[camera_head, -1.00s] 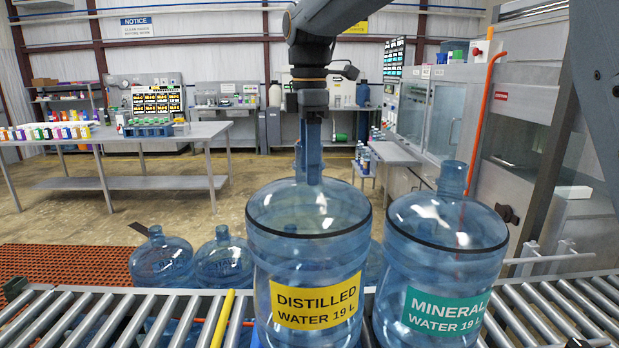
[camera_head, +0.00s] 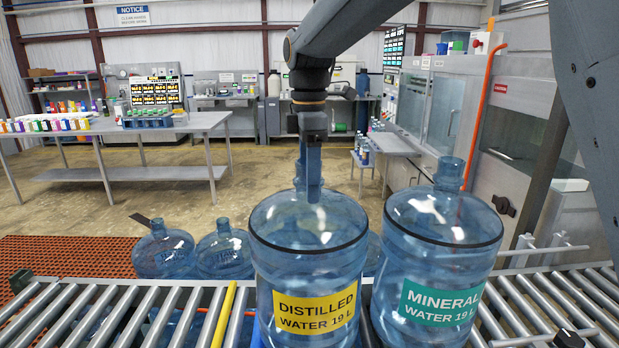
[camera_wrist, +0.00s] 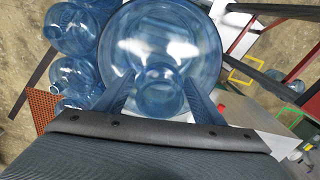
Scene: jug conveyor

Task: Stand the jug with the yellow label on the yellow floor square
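The jug with the yellow label (camera_head: 316,308) is a clear blue bottle reading "Distilled Water 19 L", standing upright on the roller conveyor (camera_head: 100,318). My gripper (camera_head: 314,195) points down at its top. In the wrist view my gripper (camera_wrist: 161,98) has one finger on each side of the jug's neck (camera_wrist: 160,90), with gaps visible, so it looks open. The head view shows the fingers edge-on and hides most of the neck. A yellow floor outline (camera_wrist: 247,85) shows small at the right of the wrist view, apparently the yellow square.
A jug with a teal "Mineral" label (camera_head: 440,302) stands close on the right. More blue jugs (camera_head: 163,250) stand behind the conveyor at left. A green floor outline (camera_wrist: 290,117) lies near the yellow one. A yellow bar (camera_head: 222,318) crosses the rollers. Open floor lies beyond.

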